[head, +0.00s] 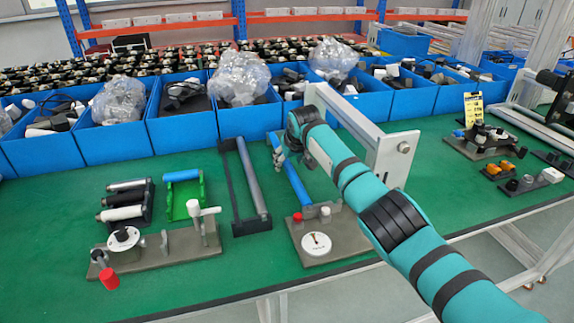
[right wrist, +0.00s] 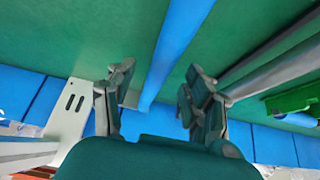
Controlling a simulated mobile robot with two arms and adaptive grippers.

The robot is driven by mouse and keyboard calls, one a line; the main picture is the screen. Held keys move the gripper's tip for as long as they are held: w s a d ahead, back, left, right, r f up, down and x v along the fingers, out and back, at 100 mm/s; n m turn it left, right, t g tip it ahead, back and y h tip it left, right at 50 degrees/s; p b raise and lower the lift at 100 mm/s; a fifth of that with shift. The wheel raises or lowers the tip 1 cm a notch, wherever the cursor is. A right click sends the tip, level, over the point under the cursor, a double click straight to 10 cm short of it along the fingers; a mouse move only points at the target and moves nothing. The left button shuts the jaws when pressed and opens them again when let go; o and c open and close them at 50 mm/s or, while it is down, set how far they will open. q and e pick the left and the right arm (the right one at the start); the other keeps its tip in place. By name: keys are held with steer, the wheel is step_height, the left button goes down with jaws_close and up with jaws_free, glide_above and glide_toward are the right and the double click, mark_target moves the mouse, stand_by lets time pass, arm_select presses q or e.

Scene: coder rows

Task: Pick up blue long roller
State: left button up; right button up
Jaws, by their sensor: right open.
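The blue long roller (head: 291,178) lies over the green table, near the middle of the head view, with its near end by a grey fixture plate (head: 330,246). My right gripper (head: 282,150) is at the far part of the roller and hides some of it. In the right wrist view, the blue long roller (right wrist: 174,48) runs between the two spread fingers of my right gripper (right wrist: 158,85). The fingers are open, with visible gaps to the roller on both sides. My left gripper is not in view.
A grey long roller in a black frame (head: 238,190) stands just left. Further left are a green holder (head: 201,188) with a short blue roller and a rack of short rollers (head: 126,203). A grey metal bracket (head: 400,155) stands right of the gripper. Blue bins (head: 180,135) line the back.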

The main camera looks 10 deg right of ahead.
steer(key=shift+b+x, duration=0.45)
steer(key=shift+x, duration=0.6)
steer(key=shift+r, duration=0.1)
jaws_close()
